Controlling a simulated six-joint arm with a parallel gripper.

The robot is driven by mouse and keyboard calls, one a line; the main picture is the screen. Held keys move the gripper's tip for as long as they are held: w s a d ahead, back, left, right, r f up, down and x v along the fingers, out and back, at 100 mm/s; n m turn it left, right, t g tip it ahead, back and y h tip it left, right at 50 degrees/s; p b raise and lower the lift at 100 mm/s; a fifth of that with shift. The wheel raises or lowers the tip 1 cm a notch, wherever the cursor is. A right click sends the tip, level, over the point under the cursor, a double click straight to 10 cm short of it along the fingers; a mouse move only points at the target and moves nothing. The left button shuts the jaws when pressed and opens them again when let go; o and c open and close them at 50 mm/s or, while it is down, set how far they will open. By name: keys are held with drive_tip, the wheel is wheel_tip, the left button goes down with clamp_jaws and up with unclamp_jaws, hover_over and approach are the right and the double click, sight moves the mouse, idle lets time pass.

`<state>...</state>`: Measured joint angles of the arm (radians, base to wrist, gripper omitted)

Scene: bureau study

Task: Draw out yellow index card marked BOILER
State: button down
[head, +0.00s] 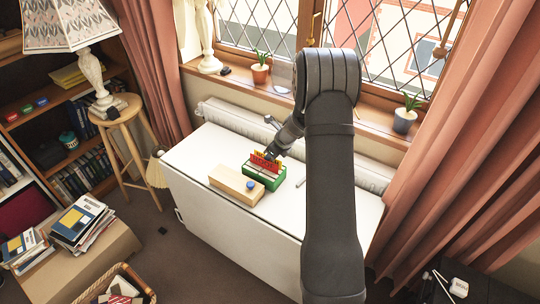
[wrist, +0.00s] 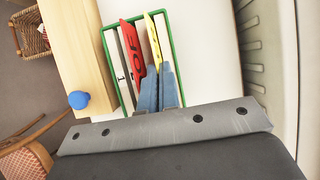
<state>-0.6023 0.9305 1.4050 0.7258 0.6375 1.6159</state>
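The yellow index card (wrist: 153,42) stands on edge in the green card box (wrist: 172,38), with dark lettering I cannot read in full. In the head view the yellow card (head: 262,155) shows just above a red card (head: 264,164) in the green box (head: 264,180). The red card (wrist: 131,48) stands close to its left in the wrist view, with dark letters. My gripper (wrist: 158,72) has its two blue-grey fingers close together, with the near end of the yellow card between them. In the head view my gripper (head: 271,153) is at the box's far side.
A wooden block-like box with a blue knob (head: 250,185) stands beside the green box, on its left in the wrist view (wrist: 78,99). Both stand on a white table (head: 205,150). A thin grey rod (head: 301,182) lies to the right. A radiator and windowsill run behind.

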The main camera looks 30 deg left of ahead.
drive_tip(key=shift+r, duration=3.05)
drive_tip(key=shift+w+d, duration=0.1)
